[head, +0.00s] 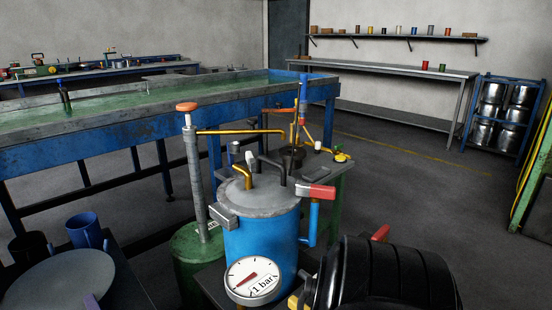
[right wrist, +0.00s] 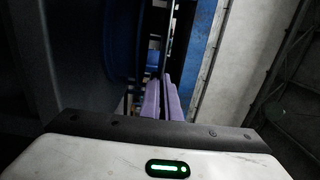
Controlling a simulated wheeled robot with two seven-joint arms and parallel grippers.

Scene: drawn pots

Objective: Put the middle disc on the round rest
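A flat grey disc (head: 52,285) shows large at the lower left in the head view. One purple finger of my right gripper (head: 92,301) lies over its near edge. In the right wrist view the two purple fingers of my right gripper (right wrist: 162,97) are close together, with a thin dark strip, seemingly the disc edge-on, between them. Whether this is the middle disc I cannot tell. I cannot make out the round rest for sure; the disc hides part of the dark surface below it. My left gripper is not in view.
A blue cup (head: 84,231) and a black cup (head: 28,247) stand just behind the disc. A blue pressure pot (head: 262,235) with a gauge (head: 252,281) stands at the middle, beside a green cylinder (head: 196,253). A long blue bench (head: 100,145) runs behind.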

